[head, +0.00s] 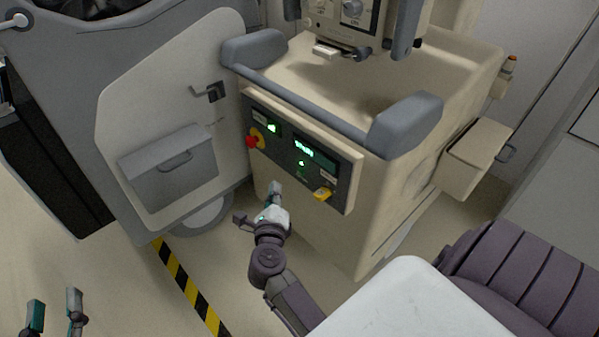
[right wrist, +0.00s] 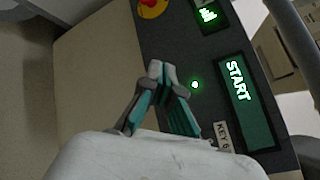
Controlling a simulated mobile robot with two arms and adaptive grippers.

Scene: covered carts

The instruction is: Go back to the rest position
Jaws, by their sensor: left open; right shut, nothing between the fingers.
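My left gripper (head: 55,303) is at the bottom left in the head view, open and empty above the floor. My right gripper (head: 275,188) is in front of the cream cart, just below its dark control panel (head: 283,152). In the right wrist view its fingers (right wrist: 161,70) are shut together with nothing between them. They are in front of the panel, beside a small green light (right wrist: 195,84); I cannot tell whether they touch it. A green-lit display (right wrist: 236,82) there reads START.
The cream cart (head: 385,215) has grey bumper handles and a red button (head: 252,141) on its panel. A grey cart (head: 70,95) with a pale side panel stands to the left. A yellow-black floor stripe (head: 188,290) runs between my arms. Open floor lies at lower left.

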